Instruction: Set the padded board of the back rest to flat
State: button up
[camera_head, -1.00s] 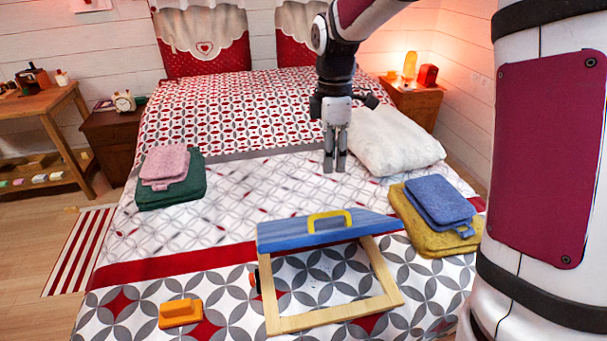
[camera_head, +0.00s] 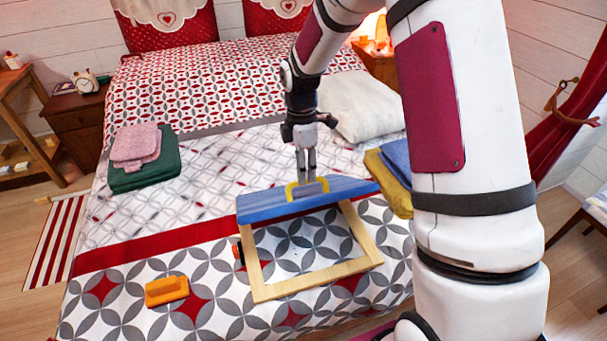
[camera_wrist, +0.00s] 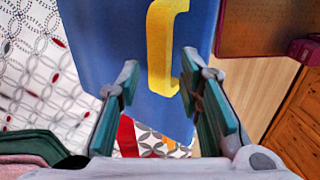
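The back rest lies on the bed with its light wooden frame (camera_head: 315,283) toward me. Its blue padded board (camera_head: 262,207) stands tilted up over the far part of the frame, and it fills the middle of the wrist view (camera_wrist: 110,35). A yellow handle (camera_head: 290,191) sits on the board. My gripper (camera_head: 307,178) points down at the handle, with its fingertips close to it. In the wrist view my gripper (camera_wrist: 158,65) is open, and the handle (camera_wrist: 160,45) shows just ahead of the gap between the fingers. Contact cannot be told.
Folded green (camera_head: 145,177) and pink (camera_head: 136,145) towels lie at left. Mustard (camera_head: 385,180) and blue (camera_head: 398,155) towels lie at right, partly behind my arm.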

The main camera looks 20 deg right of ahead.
jog(key=shift+s+f, duration=0.1)
jog(key=shift+f, duration=1.1)
grip_shut()
